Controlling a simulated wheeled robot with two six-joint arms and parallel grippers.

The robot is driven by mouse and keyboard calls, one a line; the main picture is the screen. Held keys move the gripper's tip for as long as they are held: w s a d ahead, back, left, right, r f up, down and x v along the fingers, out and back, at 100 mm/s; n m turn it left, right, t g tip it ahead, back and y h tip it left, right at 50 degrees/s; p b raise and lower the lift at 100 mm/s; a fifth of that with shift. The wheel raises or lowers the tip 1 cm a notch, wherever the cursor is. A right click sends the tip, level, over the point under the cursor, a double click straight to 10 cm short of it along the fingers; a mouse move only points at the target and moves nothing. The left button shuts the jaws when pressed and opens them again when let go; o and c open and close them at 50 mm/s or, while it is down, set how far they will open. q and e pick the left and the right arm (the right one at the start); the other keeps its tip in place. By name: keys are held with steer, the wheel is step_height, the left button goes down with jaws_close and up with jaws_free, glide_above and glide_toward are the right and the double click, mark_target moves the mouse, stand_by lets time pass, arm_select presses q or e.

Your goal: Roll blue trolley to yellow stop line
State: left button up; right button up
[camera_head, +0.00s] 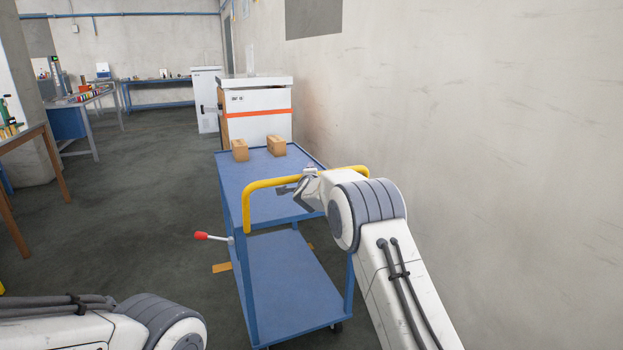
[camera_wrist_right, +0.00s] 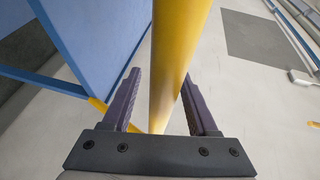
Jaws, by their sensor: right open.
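The blue trolley (camera_head: 270,275) stands ahead of me along the wall, with two shelves and a yellow push handle (camera_head: 247,205) at its near end. My right gripper (camera_head: 282,190) is at the handle. In the right wrist view, the yellow bar (camera_wrist_right: 178,50) runs between the open fingers of my right gripper (camera_wrist_right: 161,85), with a gap visible on at least one side. An orange-yellow strip (camera_head: 221,267) shows on the floor beside the trolley; I cannot tell if it is the stop line. My left gripper is out of view.
Two small brown boxes (camera_head: 240,150) (camera_head: 276,145) sit on the trolley's top. A red-tipped lever (camera_head: 201,236) sticks out at its left. A white cabinet (camera_head: 262,100) with an orange stripe stands beyond the trolley. The wall (camera_head: 480,110) is close on the right; floor left is open.

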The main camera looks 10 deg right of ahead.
steer(key=b+v, duration=0.2)
steer(key=v, duration=0.8)
steer(key=shift+a, duration=0.15)
steer(key=s+a+f+n+g+y, duration=0.35)
steer(key=s+a+n, duration=0.35)
steer(key=s+a, duration=0.35)
steer(key=s+a+f+n+g+y, duration=0.2)
steer(key=s+a+n+g+y, duration=0.15)
steer(key=s+a+n, duration=0.55)
steer(key=s+a+f+n+g, duration=0.1)
steer(key=s+f+n+g, duration=0.15)
steer(key=s, duration=0.75)
steer(key=s+f+n+g, duration=0.1)
steer(key=s+n+g, duration=0.2)
steer(key=s, duration=0.6)
steer(key=s+d+f+n+g+h, duration=0.1)
steer(key=s+d+f+n+g, duration=0.15)
steer(key=s, duration=0.45)
steer(key=s+d+f+n+g+h, duration=0.1)
steer(key=s+d+n, duration=0.25)
steer(key=s, duration=0.45)
step_height(320, 180, up, 17)
steer(key=p, duration=1.6)
steer(key=shift+w+d+p, duration=0.2)
steer(key=shift+d+p, duration=0.05)
steer(key=shift+p, duration=0.1)
